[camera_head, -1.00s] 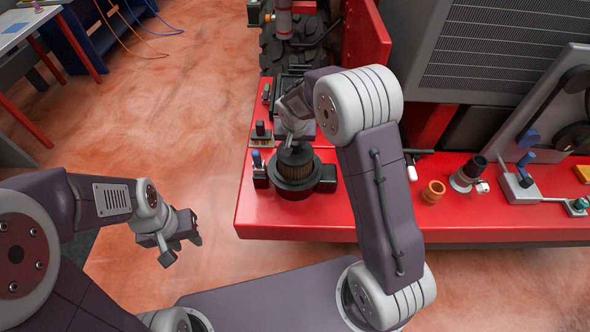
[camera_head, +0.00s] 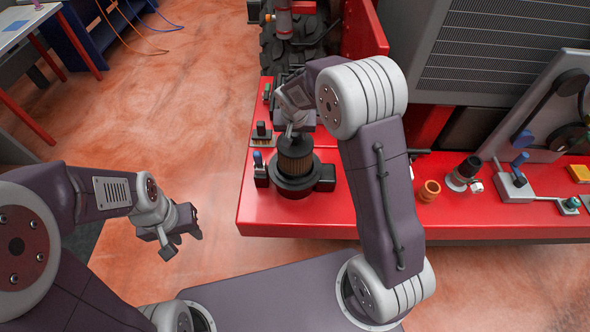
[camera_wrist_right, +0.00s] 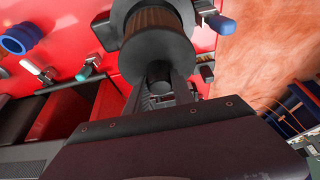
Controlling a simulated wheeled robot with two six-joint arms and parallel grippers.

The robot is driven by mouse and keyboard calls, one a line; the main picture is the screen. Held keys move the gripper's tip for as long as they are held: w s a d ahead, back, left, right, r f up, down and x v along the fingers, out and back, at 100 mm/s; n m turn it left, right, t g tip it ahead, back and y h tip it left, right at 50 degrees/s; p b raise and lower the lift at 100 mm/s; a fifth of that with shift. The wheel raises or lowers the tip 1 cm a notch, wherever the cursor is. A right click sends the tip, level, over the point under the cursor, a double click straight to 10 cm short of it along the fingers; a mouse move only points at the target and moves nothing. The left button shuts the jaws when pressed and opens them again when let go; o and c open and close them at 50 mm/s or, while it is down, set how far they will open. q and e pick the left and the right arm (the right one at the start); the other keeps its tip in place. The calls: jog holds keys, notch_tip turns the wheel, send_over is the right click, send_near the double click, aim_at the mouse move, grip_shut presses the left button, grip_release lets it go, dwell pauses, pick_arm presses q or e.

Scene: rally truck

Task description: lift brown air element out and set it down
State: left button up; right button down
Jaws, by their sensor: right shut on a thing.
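The brown air element (camera_head: 295,158) is a pleated cylinder with a dark top, upright at the round black housing (camera_head: 293,189) on the red bench. It stands partly above the housing rim; its lower end is hidden. My right gripper (camera_head: 296,132) is above it, shut on its top knob. In the right wrist view, the fingers (camera_wrist_right: 160,88) close around the knob, and the brown pleats (camera_wrist_right: 157,25) show beyond the dark end cap. My left gripper (camera_head: 181,238) is open and empty over the floor, left of the bench.
The red bench (camera_head: 330,218) has free room to the right of the housing. An orange ring (camera_head: 428,191), a black-and-silver fitting (camera_head: 465,174) and a grey block with a blue lever (camera_head: 514,184) stand further right. A blue-topped clamp (camera_head: 259,165) is close left of the housing.

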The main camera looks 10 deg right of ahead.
aim_at(294, 158)
dwell(0.3)
jog(key=shift+s, duration=0.1)
jog(key=s+b, duration=0.1)
jog(key=s, duration=0.1)
jog(key=s+a+b, duration=0.1)
jog(key=s+b, duration=0.1)
jog(key=s+a+b, duration=0.1)
jog(key=s+b, duration=0.1)
jog(key=s, duration=0.1)
jog(key=shift+a+f, duration=0.1)
jog(key=s+a+b, duration=0.2)
jog(key=s+b, duration=0.1)
jog(key=s, duration=0.5)
jog(key=shift+a+b, duration=0.15)
jog(key=shift+b, duration=0.25)
jog(key=shift+s, duration=0.1)
